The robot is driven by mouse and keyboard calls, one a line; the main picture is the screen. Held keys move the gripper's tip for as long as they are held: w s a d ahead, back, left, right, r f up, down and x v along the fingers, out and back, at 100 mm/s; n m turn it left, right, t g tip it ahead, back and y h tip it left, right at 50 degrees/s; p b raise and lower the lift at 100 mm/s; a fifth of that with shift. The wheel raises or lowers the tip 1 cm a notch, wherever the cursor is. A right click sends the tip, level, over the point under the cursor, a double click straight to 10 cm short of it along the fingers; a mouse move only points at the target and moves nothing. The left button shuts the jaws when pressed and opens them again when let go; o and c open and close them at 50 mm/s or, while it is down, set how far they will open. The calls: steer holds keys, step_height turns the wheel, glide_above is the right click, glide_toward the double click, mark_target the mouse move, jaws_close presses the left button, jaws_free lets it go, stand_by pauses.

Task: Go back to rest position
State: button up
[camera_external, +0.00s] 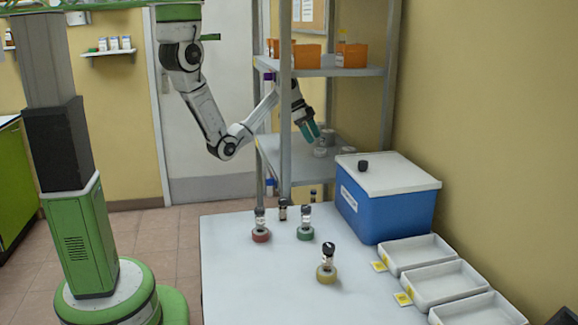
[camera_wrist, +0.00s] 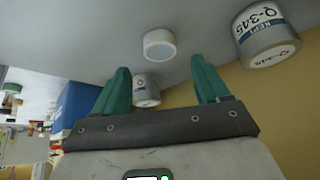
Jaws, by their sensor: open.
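My gripper (camera_external: 312,133) has green fingers and reaches from my arm into the grey shelf unit, just above its lower board (camera_external: 290,165). In the wrist view my gripper (camera_wrist: 160,88) shows its two green fingers spread apart with nothing held between them. A small white round container (camera_wrist: 159,45) lies beyond the fingertips. A white labelled jar (camera_wrist: 146,90) shows partly between the fingers. A larger jar marked Q-345 (camera_wrist: 265,40) is to the right. In the external view a pale container (camera_external: 320,152) stands just below the fingertips.
A blue box (camera_external: 385,215) with a white lid and white trays (camera_external: 418,253) stand at right. Orange bins (camera_external: 351,55) sit on the upper shelf, above my gripper.

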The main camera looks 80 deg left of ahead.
steer(key=shift+v, duration=0.9)
